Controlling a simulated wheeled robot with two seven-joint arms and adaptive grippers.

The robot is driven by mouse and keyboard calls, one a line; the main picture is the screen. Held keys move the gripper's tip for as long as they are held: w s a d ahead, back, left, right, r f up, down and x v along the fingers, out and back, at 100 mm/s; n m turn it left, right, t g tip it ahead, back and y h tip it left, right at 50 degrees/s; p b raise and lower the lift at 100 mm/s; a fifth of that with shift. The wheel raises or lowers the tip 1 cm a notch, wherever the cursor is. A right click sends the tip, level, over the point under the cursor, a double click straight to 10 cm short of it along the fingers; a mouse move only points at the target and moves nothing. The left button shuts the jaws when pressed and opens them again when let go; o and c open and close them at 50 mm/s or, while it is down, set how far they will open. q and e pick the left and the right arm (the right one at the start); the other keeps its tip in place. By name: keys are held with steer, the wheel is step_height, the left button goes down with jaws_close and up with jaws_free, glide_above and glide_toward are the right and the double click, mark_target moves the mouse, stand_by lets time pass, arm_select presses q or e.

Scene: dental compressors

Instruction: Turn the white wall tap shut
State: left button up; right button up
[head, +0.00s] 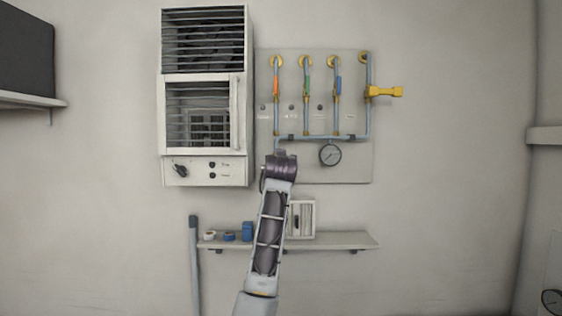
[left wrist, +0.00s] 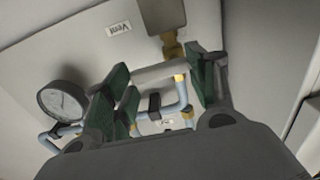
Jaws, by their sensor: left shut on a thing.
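The white tap's handle (left wrist: 158,72) shows in the left wrist view as a pale bar with a brass ring at one end, beside light blue pipe. My left gripper (head: 279,156) is at the lower left of the wall panel (head: 345,172). Its green-padded fingers (left wrist: 165,88) stand on either side of the white handle and are shut on it. In the head view my gripper and arm hide this tap, so its angle there cannot be told. My right gripper is in neither view.
The panel carries taps with orange (head: 276,86), green (head: 307,84) and blue (head: 338,84) handles, a yellow tap (head: 384,91) jutting right, and a round gauge (head: 330,154). A white louvred cabinet (head: 203,172) hangs close left. A shelf (head: 345,240) with small items is below.

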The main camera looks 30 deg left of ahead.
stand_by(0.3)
arm_select(q)
steer(key=o, duration=1)
steer(key=shift+s+d, duration=0.1)
steer(key=shift+v, duration=5.85)
steer(key=shift+f, duration=0.1)
